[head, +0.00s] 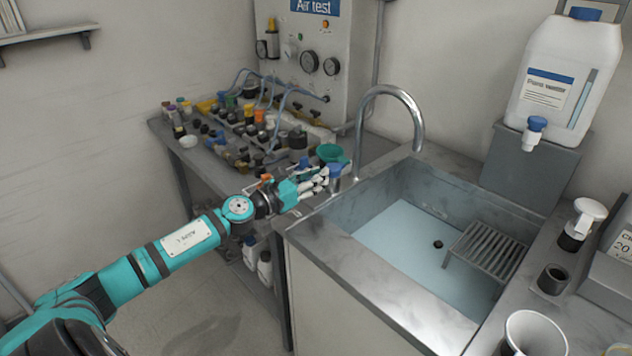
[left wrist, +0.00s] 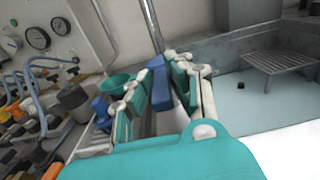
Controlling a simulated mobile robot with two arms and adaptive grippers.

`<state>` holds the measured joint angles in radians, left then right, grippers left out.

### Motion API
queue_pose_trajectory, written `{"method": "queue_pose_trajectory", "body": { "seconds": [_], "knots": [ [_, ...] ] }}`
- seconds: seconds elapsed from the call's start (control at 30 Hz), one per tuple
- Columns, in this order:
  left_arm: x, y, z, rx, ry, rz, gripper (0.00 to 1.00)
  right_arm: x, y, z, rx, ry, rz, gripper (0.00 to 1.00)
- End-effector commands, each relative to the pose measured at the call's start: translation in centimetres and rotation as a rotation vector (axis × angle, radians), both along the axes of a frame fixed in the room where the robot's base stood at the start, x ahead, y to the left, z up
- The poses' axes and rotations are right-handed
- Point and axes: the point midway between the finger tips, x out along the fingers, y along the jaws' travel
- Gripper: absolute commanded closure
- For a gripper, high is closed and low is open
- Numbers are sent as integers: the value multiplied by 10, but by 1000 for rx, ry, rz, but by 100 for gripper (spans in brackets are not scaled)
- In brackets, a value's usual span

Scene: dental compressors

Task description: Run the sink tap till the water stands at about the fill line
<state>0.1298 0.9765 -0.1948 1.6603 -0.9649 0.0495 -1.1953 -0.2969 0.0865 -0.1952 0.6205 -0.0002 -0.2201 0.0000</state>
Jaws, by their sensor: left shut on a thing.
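The steel sink (head: 345,215) has a pale blue layer over its floor that looks like water (head: 400,245), with the dark drain (head: 437,244) showing. I cannot make out a fill line on the walls. The curved chrome tap (head: 392,90) rises behind the sink's left corner; I see no clear stream from its spout. My left gripper (head: 322,180) is at the tap's base. In the left wrist view its fingers (left wrist: 157,90) are shut on the blue tap handle (left wrist: 158,78). My right gripper is not in view.
A wire rack (head: 487,250) stands in the sink's right side. A white jug with a blue spigot (head: 565,75) stands behind it. A bench of bottles and blue tubes (head: 250,130) lies left, with a green funnel (head: 330,152) near my gripper. Cups stand on the right counter (head: 525,300).

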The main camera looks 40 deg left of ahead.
Motion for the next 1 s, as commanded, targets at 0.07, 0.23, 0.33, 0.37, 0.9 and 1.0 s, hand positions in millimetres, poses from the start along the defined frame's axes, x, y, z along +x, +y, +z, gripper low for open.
{"method": "queue_pose_trajectory", "body": {
  "seconds": [0.07, 0.23, 0.33, 0.37, 0.9, 1.0],
  "knots": [
    [0, 1, 1, 1, -1, 1, 100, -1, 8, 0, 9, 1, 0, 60],
    [0, 1, 1, 1, -1, 1, 100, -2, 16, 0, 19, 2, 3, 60],
    [0, 1, 1, 1, -2, 2, 78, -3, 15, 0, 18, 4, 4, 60],
    [0, 1, 1, 1, -2, 2, 74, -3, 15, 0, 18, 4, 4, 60],
    [-8, 2, -1, -1, 2, 1, 60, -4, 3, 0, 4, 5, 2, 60],
    [-19, 4, -2, -2, 4, 1, 60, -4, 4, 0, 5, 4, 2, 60]
  ]
}}
